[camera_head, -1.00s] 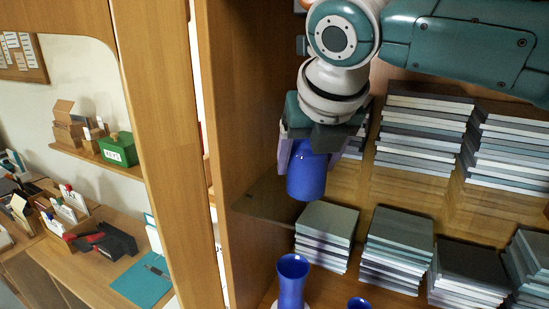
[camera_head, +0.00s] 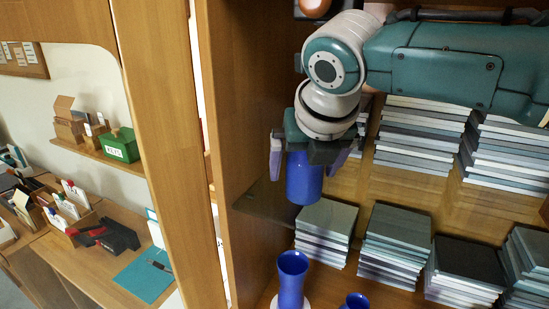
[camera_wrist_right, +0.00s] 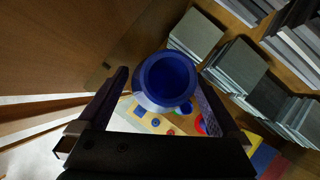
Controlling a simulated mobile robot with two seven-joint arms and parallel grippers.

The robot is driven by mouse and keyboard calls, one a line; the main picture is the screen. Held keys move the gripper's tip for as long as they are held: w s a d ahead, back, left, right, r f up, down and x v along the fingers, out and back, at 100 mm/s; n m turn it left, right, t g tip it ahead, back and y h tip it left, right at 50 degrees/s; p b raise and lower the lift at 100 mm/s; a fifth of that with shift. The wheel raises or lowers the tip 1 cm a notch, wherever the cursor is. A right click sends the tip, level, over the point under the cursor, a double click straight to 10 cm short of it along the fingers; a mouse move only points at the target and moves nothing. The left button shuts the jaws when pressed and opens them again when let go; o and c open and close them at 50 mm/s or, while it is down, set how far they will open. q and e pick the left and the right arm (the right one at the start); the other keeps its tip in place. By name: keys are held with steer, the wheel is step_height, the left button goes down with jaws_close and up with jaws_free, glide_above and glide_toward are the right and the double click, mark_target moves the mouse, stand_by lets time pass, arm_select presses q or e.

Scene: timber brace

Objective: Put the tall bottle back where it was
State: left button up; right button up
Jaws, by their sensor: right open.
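The tall blue bottle (camera_head: 303,178) stands upright below my right gripper (camera_head: 308,163), at the glass shelf on the cabinet's left side. The gripper points down, its fingers open on either side of the bottle with a gap on each side. The bottle's top is hidden by the gripper in the head view. In the right wrist view, a round, dark blue opening (camera_wrist_right: 167,78) shows between the spread fingers (camera_wrist_right: 163,100). Whether the bottle's base touches the glass is hard to tell. My left gripper is out of view.
A blue vase (camera_head: 292,280) stands lower down on a white round base, with a smaller blue vessel (camera_head: 355,301) beside it. Stacks of grey-green slabs (camera_head: 395,235) fill the shelves to the right. A wooden cabinet side (camera_head: 235,100) is close on the left.

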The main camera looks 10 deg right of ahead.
steer(key=shift+r, duration=0.25)
steer(key=shift+s+r, duration=0.15)
steer(key=shift+r, duration=0.05)
steer(key=shift+v, duration=1.1)
steer(key=s+a+f+m+y+b, duration=0.1)
steer(key=s+a+m+b, duration=0.15)
steer(key=s, duration=0.35)
steer(key=s+a+f+m+g+y+b, duration=0.1)
steer(key=s+f+m, duration=0.15)
steer(key=s, duration=0.35)
steer(key=s+a+f+m+y+b, duration=0.1)
steer(key=s+m, duration=0.2)
steer(key=s, duration=0.2)
steer(key=s+d+f+m+g+h, duration=0.1)
steer(key=s+d+f+m, duration=0.4)
steer(key=m, duration=0.8)
steer(key=s+d+f+m+g+h, duration=0.1)
steer(key=s+d+f+m, duration=0.3)
steer(key=s+d+m, duration=0.3)
steer(key=s+m, duration=0.3)
steer(key=m, duration=0.2)
steer(key=shift+s+f+m+h, duration=0.2)
steer(key=shift+f+m+h, duration=0.1)
steer(key=shift+f+m, duration=0.1)
